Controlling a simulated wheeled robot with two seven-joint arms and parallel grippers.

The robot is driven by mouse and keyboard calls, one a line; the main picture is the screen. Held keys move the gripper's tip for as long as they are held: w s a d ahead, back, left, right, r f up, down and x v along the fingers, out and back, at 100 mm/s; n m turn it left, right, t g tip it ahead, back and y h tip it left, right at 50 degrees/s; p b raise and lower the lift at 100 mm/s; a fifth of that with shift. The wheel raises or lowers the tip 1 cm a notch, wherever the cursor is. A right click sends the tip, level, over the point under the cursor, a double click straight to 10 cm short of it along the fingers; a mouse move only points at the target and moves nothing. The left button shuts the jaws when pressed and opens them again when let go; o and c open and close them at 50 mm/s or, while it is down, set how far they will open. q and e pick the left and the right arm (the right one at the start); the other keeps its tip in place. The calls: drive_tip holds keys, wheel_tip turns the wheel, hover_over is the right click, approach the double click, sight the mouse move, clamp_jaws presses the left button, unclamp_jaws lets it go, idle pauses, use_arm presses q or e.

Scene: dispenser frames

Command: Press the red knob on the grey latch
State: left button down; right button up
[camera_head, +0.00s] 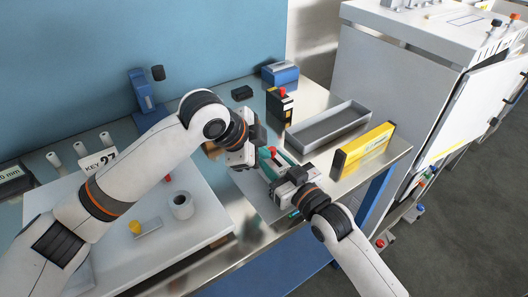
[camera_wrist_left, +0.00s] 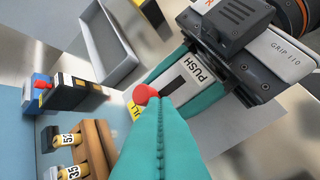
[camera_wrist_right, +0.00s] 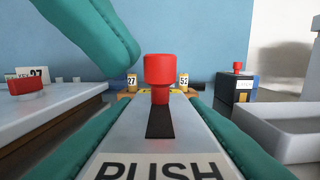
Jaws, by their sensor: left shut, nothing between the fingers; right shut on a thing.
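A grey latch with a PUSH label and a red knob is held by my right gripper (camera_head: 276,163). In the right wrist view the latch (camera_wrist_right: 160,145) lies between the teal fingers, and its red knob (camera_wrist_right: 159,72) stands upright on a dark slot. My left gripper (camera_head: 262,154) is shut and empty. Its fingers show at upper left in the right wrist view (camera_wrist_right: 128,55), beside and slightly above the knob with a small gap. In the left wrist view the fingertips (camera_wrist_left: 160,105) overlap part of the red knob (camera_wrist_left: 145,95); contact cannot be told there.
A black box with another red knob (camera_head: 281,106) stands behind the grippers. A grey tray (camera_head: 305,140) and a yellow box (camera_head: 363,150) stand to the right. A white board (camera_head: 205,217) with a grey ring (camera_head: 181,206) lies at left. A blue stand (camera_head: 143,93) is farther back.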

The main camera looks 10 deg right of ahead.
use_arm(q)
drive_tip(key=v, duration=0.9)
drive_tip(key=shift+r, duration=0.2)
drive_tip(key=shift+s+a, duration=0.15)
use_arm(e)
drive_tip(key=o, duration=1.2)
drive_tip(key=shift+o, duration=0.2)
drive_tip(key=shift+s, duration=0.1)
